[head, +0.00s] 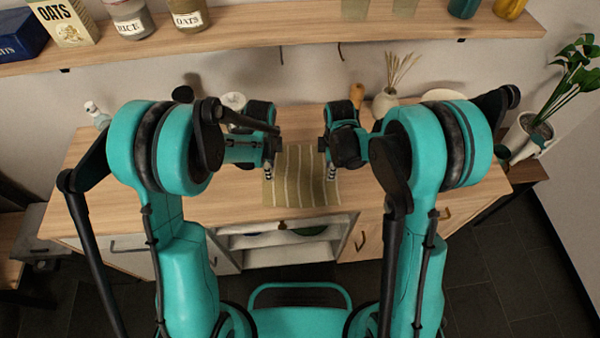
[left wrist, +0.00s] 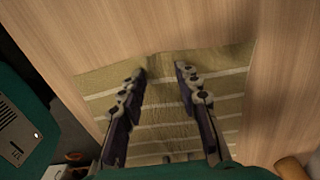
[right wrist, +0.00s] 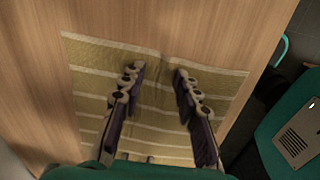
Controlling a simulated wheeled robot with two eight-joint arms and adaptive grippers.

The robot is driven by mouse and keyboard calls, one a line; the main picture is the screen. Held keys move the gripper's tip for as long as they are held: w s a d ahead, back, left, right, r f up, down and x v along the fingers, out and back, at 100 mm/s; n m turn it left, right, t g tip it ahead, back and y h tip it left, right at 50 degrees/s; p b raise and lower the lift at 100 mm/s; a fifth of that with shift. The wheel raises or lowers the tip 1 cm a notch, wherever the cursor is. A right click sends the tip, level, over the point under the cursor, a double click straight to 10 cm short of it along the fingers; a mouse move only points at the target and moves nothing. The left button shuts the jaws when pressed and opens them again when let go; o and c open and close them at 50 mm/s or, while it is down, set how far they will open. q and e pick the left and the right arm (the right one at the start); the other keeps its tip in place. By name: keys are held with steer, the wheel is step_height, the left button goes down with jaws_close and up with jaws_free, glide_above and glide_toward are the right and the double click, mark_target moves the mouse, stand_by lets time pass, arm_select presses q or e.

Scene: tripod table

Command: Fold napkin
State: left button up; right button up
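The olive-green napkin with pale stripes (head: 300,190) lies spread out on the wooden table, near its front edge. My left gripper (head: 268,172) is over the napkin's left side and my right gripper (head: 331,170) over its right side. In the left wrist view the left fingertips (left wrist: 161,72) are apart near one napkin edge, with a small ruck in the cloth (left wrist: 165,62) between them. In the right wrist view the right fingertips (right wrist: 158,72) are also apart, over the napkin (right wrist: 110,65), with a slight crease ahead of them. Whether the fingertips touch the cloth is unclear.
A white vase with reeds (head: 385,103) stands at the back of the table (head: 215,190), and a soap bottle (head: 95,112) at the back left. A shelf (head: 270,28) with jars and boxes runs above. A potted plant (head: 530,130) stands at the right. Table wood beside the napkin is bare.

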arm_select(q)
steer(key=shift+f, duration=0.15)
jaws_close()
arm_select(e)
steer(key=shift+f, duration=0.15)
jaws_close()
stand_by(0.5)
